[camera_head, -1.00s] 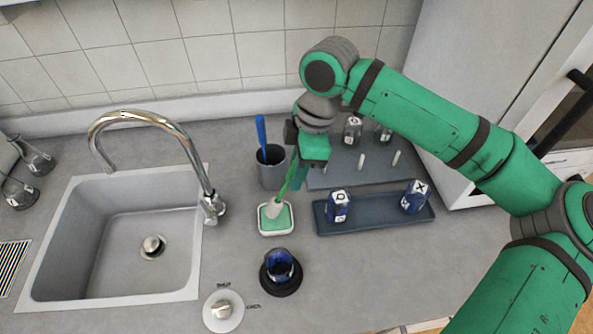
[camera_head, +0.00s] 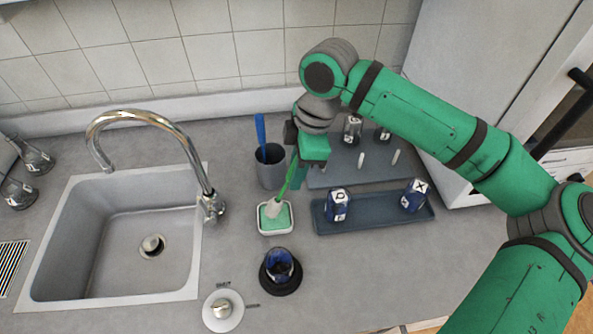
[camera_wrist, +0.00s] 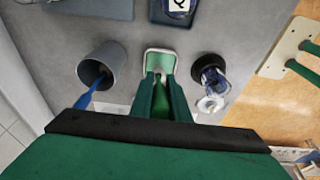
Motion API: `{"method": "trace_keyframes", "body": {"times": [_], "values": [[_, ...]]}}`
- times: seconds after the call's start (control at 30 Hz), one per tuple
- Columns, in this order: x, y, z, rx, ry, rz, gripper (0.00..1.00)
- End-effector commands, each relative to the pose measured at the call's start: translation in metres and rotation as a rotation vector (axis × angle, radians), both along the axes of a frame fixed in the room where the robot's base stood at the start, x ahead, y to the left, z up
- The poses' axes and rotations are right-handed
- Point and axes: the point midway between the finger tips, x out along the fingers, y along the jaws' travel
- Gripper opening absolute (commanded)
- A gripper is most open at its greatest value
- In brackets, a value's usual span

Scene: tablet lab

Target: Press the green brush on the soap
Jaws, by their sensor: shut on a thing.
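The green brush (camera_head: 285,190) is held in my gripper (camera_head: 297,170), tilted, with its pale bristle head pointing down and left. The bristles are at the green soap (camera_head: 282,219), which sits in a white dish (camera_head: 262,231). They look to touch the soap's upper part, though I cannot be sure of contact. In the wrist view my gripper (camera_wrist: 163,100) is shut on the brush handle. The fingers and handle hide part of the soap dish (camera_wrist: 160,51) there.
A grey cup (camera_head: 270,172) with a blue brush (camera_head: 261,134) stands left of my gripper. A dark tray (camera_head: 375,213) with two labelled bottles lies right of the soap. A flask on a black round base (camera_head: 281,287) stands in front. The sink (camera_head: 110,235) is left.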

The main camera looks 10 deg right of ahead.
Motion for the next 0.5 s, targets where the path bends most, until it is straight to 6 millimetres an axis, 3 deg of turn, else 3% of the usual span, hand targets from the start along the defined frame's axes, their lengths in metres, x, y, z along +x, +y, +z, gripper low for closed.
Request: {"method": "trace_keyframes", "body": {"times": [0.5], "values": [[-0.0004,-0.0029,-0.0053,0.0,0.0,-0.005,0.0]]}}
